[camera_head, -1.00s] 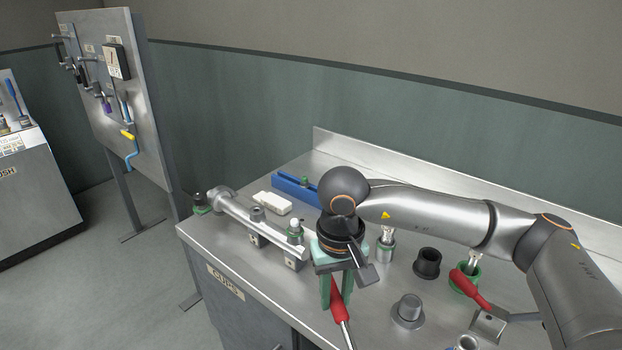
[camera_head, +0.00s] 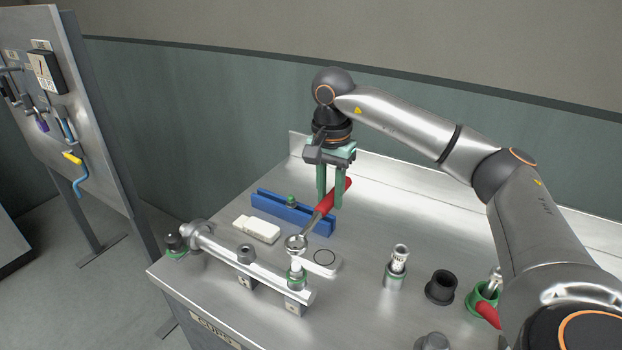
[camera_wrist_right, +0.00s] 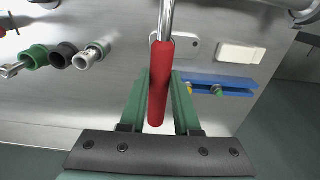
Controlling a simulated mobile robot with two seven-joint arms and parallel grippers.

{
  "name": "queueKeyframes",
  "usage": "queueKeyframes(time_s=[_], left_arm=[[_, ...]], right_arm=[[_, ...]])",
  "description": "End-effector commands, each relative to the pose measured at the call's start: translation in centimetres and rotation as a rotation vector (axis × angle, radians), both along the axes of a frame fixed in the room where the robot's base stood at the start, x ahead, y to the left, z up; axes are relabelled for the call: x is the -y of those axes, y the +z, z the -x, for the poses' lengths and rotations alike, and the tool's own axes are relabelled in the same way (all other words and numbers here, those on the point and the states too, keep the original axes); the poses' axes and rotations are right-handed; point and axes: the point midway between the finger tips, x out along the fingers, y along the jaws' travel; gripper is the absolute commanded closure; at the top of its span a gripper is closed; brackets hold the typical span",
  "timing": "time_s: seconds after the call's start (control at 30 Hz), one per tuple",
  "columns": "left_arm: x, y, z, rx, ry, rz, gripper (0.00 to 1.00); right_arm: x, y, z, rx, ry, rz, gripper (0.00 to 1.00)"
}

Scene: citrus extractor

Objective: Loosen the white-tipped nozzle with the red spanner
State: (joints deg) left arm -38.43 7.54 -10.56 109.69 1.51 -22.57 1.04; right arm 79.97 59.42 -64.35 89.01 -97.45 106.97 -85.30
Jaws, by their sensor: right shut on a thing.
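My right gripper (camera_head: 331,202) points down and is shut on the red handle of the red spanner (camera_head: 325,206). The handle also shows between the fingers in the right wrist view (camera_wrist_right: 160,85). The spanner's metal shaft slants down to the left, to a ring head (camera_head: 296,243). The ring head is at the top of the white-tipped nozzle (camera_head: 297,272), which stands upright with a green collar at the right end of the metal bar. I cannot tell whether the ring is around the tip or just above it. My left gripper is not in view.
The metal bar (camera_head: 232,258) lies along the bench's front left. A white block (camera_head: 256,229) and a blue holder (camera_head: 270,208) lie behind it. To the right stand a metal nozzle (camera_head: 396,268), a black cup (camera_head: 441,287) and another red handle (camera_head: 487,314). The back right of the bench is clear.

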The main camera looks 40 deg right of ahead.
Motion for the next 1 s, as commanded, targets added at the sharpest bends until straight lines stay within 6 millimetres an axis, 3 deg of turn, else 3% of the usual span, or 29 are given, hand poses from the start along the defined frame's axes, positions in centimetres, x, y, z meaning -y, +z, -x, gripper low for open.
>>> queueKeyframes(time_s=[0.6, 1.0], left_arm=[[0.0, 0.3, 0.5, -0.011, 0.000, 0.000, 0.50], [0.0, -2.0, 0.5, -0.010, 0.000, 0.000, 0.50]], right_arm=[[0.0, 0.2, 0.0, 0.001, 0.002, 0.000, 1.00], [0.0, -3.4, 0.0, 0.001, 0.002, 0.001, 1.00]])
